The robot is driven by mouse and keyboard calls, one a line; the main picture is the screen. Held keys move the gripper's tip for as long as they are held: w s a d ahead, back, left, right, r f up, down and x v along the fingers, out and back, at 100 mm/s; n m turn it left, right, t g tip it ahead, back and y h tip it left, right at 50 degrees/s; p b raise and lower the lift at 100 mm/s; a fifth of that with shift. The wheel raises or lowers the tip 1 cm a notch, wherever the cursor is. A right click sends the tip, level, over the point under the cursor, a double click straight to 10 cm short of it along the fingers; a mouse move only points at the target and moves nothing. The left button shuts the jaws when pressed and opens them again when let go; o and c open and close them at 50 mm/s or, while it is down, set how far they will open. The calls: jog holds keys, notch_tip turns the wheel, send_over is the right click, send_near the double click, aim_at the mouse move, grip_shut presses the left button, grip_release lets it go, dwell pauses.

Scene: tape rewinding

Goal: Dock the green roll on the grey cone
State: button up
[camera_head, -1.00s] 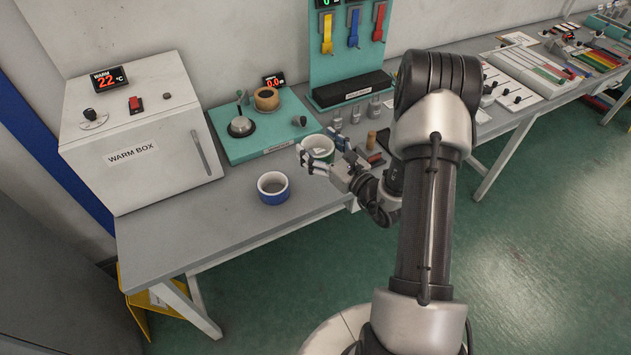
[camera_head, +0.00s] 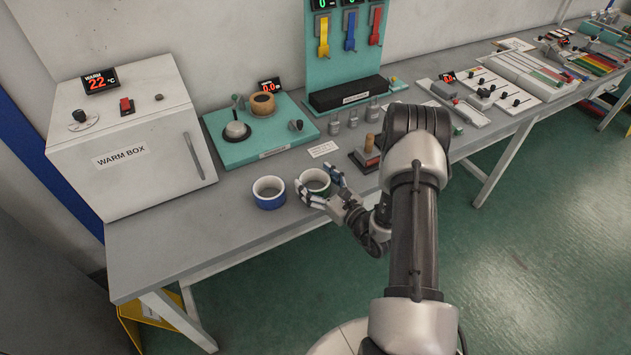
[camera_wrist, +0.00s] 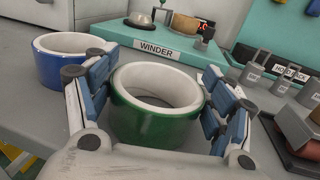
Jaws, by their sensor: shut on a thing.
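The green roll (camera_head: 316,189), white inside, is between the fingers of my gripper (camera_head: 318,179). In the wrist view the green roll (camera_wrist: 150,125) sits upright, its open top showing, with blue finger pads at both sides. My gripper is shut on it. It is at or just above the bench; I cannot tell if it touches. The grey cone (camera_head: 236,130) stands on the left part of the teal winder board (camera_head: 230,154), behind and left of the roll. The cone is bare. It also shows at the top of the wrist view (camera_wrist: 140,18).
A blue roll (camera_head: 269,202) stands on the bench just left of the green one. A brown ring (camera_head: 262,104) and a dark knob (camera_head: 296,125) are on the winder. Grey weights (camera_head: 353,119) and a wooden-handled tool (camera_head: 369,144) stand right. The warm box (camera_head: 125,140) is left.

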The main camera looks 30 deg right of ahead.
jog(key=shift+f, duration=0.25)
jog(key=o, duration=1.1)
jog(key=shift+r, duration=0.1)
